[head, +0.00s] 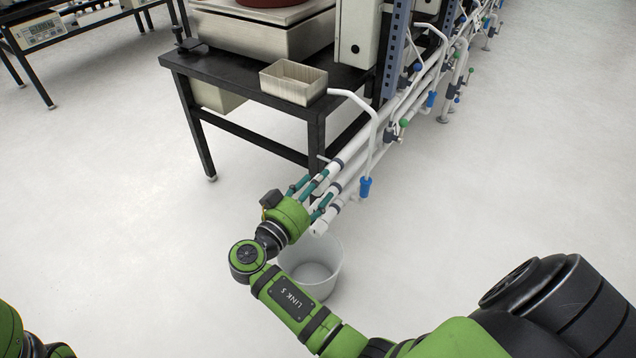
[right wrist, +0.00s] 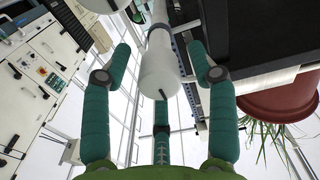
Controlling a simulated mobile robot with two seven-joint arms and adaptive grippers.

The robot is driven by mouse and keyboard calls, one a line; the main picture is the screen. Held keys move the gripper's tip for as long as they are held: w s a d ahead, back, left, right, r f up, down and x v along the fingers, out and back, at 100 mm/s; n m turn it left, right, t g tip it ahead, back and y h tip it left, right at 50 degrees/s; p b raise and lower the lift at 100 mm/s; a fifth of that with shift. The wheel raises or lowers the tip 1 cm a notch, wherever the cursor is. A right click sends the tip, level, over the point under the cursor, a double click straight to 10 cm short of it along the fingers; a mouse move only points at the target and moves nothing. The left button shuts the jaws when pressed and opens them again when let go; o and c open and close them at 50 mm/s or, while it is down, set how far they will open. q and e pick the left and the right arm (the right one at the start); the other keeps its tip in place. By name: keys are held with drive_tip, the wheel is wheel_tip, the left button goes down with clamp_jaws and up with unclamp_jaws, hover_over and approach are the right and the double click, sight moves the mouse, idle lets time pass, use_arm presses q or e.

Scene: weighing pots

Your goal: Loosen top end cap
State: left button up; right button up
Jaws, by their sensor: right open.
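The top end cap (right wrist: 158,75) is a smooth white cylinder with a small dark slot, at the end of a white pipe in the upper middle of the right wrist view. My right gripper (head: 316,190) is at the near ends of the pipes in the head view. Its teal fingers (right wrist: 98,110) are open and spread around the cap, with visible gaps on both sides. In the head view the fingers largely hide this cap. A lower white pipe end (head: 321,227) shows just below the gripper. My left gripper is out of view.
A whitish bucket (head: 325,262) stands on the floor below the pipe ends. A black table (head: 250,92) carries a scale (head: 265,38) and a small open tray (head: 293,82). A bent white pipe with a blue handle (head: 365,187) is right of the gripper. Floor is free on both sides.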

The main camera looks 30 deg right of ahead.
drive_tip(key=shift+c, duration=0.4)
drive_tip(key=c, duration=1.1)
drive_tip(key=shift+o, duration=0.2)
